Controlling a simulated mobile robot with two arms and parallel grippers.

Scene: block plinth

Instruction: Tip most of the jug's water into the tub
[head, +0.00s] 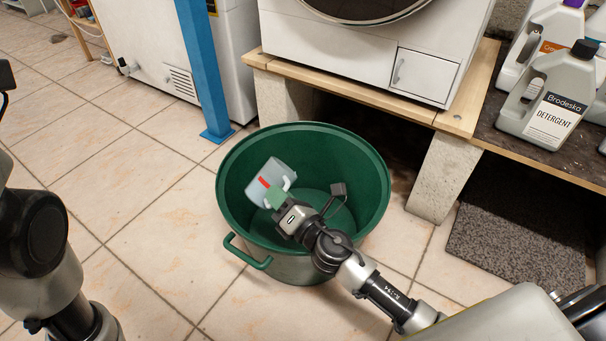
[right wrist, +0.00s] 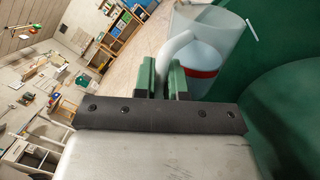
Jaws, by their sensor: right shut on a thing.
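The jug (head: 263,184) is pale and translucent with a red mark. It is over the inside of the green tub (head: 377,160) and looks tilted in the head view. My right gripper (head: 276,199) is shut on the jug's handle. In the right wrist view the green fingers (right wrist: 165,82) close around the white handle, with the jug (right wrist: 222,42) beyond them and the tub wall (right wrist: 285,110) to the right. I cannot tell how much water is in the jug or the tub. My left arm shows at the left edge, but its gripper is not visible.
A white front-loading machine (head: 424,72) stands on a wooden platform (head: 458,120) on concrete blocks behind the tub. Detergent bottles (head: 545,110) stand at the right. A blue post (head: 203,70) rises behind the tub at left. Tiled floor (head: 130,190) left of the tub is clear.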

